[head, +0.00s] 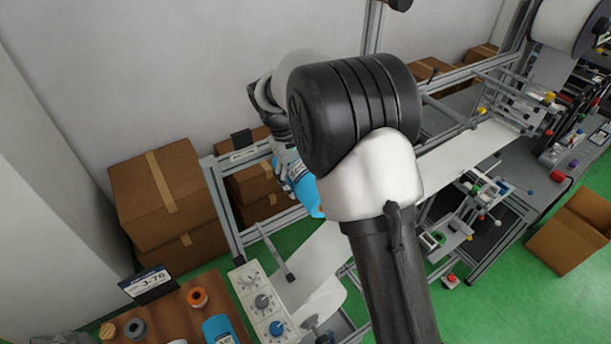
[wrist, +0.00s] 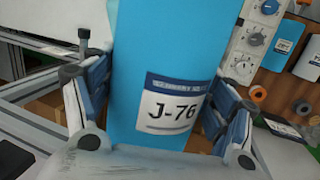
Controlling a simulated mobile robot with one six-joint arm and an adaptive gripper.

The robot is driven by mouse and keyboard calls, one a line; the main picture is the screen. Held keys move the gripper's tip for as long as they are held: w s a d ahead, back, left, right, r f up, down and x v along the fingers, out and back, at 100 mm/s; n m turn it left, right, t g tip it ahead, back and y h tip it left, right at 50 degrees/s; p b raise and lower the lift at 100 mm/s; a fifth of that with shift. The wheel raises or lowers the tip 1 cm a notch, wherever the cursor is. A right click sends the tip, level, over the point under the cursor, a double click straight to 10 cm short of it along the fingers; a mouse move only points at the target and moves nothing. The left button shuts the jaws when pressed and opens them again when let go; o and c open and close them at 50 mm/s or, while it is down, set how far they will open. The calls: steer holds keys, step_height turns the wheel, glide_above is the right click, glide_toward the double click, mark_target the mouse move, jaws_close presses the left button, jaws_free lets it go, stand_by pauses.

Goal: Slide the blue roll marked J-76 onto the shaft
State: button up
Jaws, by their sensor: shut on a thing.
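The blue roll marked J-76 (wrist: 165,60) fills the middle of the wrist view, its white label facing the camera. It also shows in the head view (head: 303,188), partly hidden behind my arm. My gripper (wrist: 155,115) is shut on the roll, with one blue-padded finger on each side. In the head view my gripper (head: 287,168) is mostly hidden by my arm. A short grey bar (head: 276,254) juts from the machine frame below the roll, apart from it; I cannot tell if it is the shaft.
A wooden table (head: 180,310) at lower left bears a J-76 sign (head: 147,284), an orange-cored roll (head: 197,298) and another blue roll (head: 219,330). A control panel with knobs (head: 262,300) stands beside it. Cardboard boxes (head: 160,190) stand against the wall. Aluminium frame rails (head: 222,205) surround the work area.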

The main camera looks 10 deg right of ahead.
steer(key=shift+f, duration=0.15)
steer(key=o, duration=1.4)
steer(key=shift+c, duration=0.2)
steer(key=v, duration=1.2)
steer(key=shift+m+t+y, duration=0.7)
steer(key=s+d+f+b, duration=0.1)
steer(key=s+b, duration=0.2)
steer(key=s+d+f+b, duration=0.1)
steer(key=s+b, duration=0.2)
steer(key=b, duration=0.1)
steer(key=s+d+f+b, duration=0.2)
steer(key=s+b, duration=0.1)
steer(key=b, duration=0.1)
steer(key=shift+s+d, duration=0.1)
steer(key=shift+s, duration=0.25)
steer(key=s+d+f+m+t+y+b, duration=0.1)
steer(key=s+f+b, duration=0.9)
steer(key=s+f, duration=0.1)
steer(key=s+d+f+m+t+b, duration=0.2)
steer(key=s+f+b, duration=0.8)
steer(key=f, duration=0.3)
steer(key=shift+s+t+y, duration=0.3)
steer(key=shift+s+y, duration=0.1)
steer(key=shift+s, duration=0.4)
